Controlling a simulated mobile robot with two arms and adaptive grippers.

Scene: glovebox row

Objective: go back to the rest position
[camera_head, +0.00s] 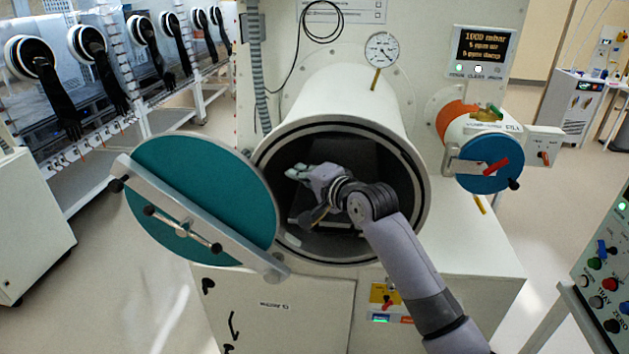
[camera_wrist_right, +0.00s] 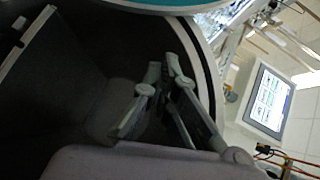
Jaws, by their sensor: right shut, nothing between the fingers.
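My right gripper (camera_head: 296,173) is inside the open mouth of the large antechamber (camera_head: 426,195), with my right arm reaching in from the lower right. In the right wrist view my right gripper (camera_wrist_right: 168,66) shows its fingers together with nothing between them, against the dark chamber interior (camera_wrist_right: 85,70). My left gripper does not show in either view. A flat tray-like piece (camera_head: 345,226) lies low inside the chamber, partly hidden by my arm.
The round teal door (camera_head: 185,175) stands swung open to the left of the mouth. A smaller blue-capped port (camera_head: 492,170) is on the right. A control panel (camera_head: 606,285) stands at the right edge. A row of gloves (camera_head: 95,65) hangs at the far left.

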